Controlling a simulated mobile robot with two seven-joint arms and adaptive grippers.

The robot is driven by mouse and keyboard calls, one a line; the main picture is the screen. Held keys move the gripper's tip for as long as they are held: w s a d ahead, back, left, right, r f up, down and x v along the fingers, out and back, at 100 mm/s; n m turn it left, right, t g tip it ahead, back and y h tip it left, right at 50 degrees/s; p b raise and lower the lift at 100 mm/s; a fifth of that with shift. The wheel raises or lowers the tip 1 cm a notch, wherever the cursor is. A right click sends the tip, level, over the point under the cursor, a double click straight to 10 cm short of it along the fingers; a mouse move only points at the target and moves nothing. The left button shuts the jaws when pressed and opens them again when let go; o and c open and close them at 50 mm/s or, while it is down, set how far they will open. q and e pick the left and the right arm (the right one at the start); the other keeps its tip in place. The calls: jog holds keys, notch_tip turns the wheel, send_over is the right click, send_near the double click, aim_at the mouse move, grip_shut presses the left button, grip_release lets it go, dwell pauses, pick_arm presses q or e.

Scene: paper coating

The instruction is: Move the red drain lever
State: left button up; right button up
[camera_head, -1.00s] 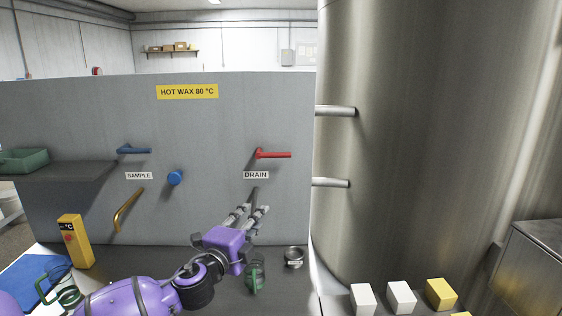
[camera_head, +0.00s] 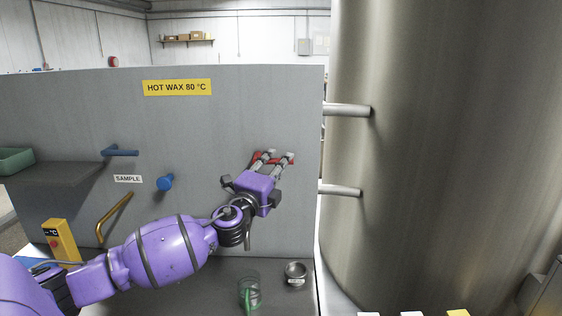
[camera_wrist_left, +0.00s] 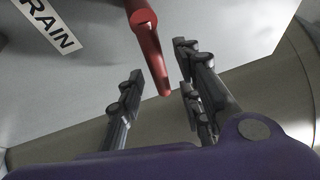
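The red drain lever (camera_head: 273,162) is on the grey panel in the head view, partly hidden behind my left gripper (camera_head: 275,158). In the left wrist view the red lever (camera_wrist_left: 150,52) reaches down between the fingers of my left gripper (camera_wrist_left: 157,100). The fingers are apart, with a gap on both sides of the lever, and the lever is closer to the right-hand fingers. The DRAIN label (camera_wrist_left: 52,25) shows at the upper left of the wrist view; my arm hides it in the head view. My right gripper is not in view.
A blue lever (camera_head: 120,153), blue knob (camera_head: 165,183) and brass pipe (camera_head: 114,218) are left on the panel (camera_head: 60,110). A glass jar (camera_head: 249,292) and metal cup (camera_head: 296,273) stand below my left gripper. A large steel tank (camera_head: 430,150) fills the right.

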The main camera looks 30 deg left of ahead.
pick_arm(q)
jog(key=shift+x, duration=0.75)
jog(key=shift+w, duration=0.35)
jog(key=shift+w+a, duration=0.1)
jog(key=shift+w, duration=0.05)
jog(key=c, duration=0.8)
grip_shut()
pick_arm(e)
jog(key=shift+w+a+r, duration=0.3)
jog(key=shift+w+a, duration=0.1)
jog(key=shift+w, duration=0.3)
